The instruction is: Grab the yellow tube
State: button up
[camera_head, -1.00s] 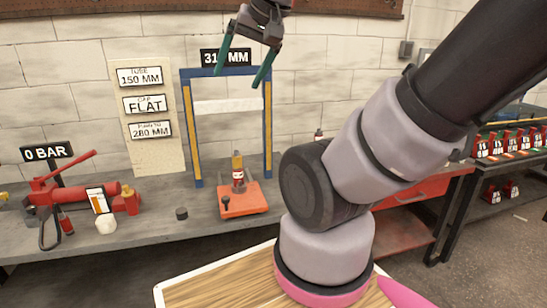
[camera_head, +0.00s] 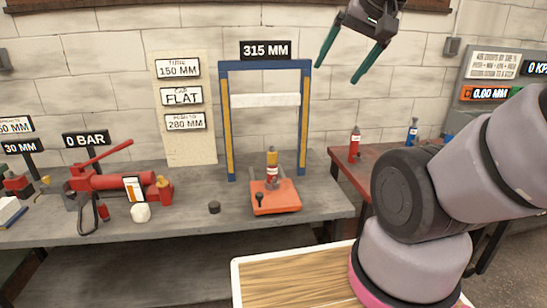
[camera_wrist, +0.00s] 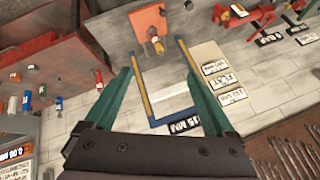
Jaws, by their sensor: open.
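A small red cylinder with a yellow upper part (camera_head: 272,157) stands upright on an orange base plate (camera_head: 276,205) under the blue and yellow frame (camera_head: 265,65). The yellow part is the only yellow tube-like piece I can make out there. It also shows in the wrist view (camera_wrist: 155,40), beyond my fingertips. My gripper (camera_head: 338,72) is high up, right of the frame's top in the head view, with its green fingers spread and nothing between them. In the wrist view my gripper (camera_wrist: 157,74) is open, with the frame seen between the fingers, well apart from the cylinder.
A red hydraulic pump (camera_head: 115,182) and a small black puck (camera_head: 214,207) stand left of the base plate on the grey bench (camera_head: 200,222). A red bottle (camera_head: 354,145) and a blue bottle (camera_head: 412,131) stand on the red table to the right. A wooden board (camera_head: 290,275) lies in front.

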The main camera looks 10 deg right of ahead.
aim_at(272, 154)
jog(key=i+l+z, duration=0.25)
jog(key=l, duration=0.25)
jog(key=i+l+z, duration=0.25)
jog(key=i+l, duration=0.15)
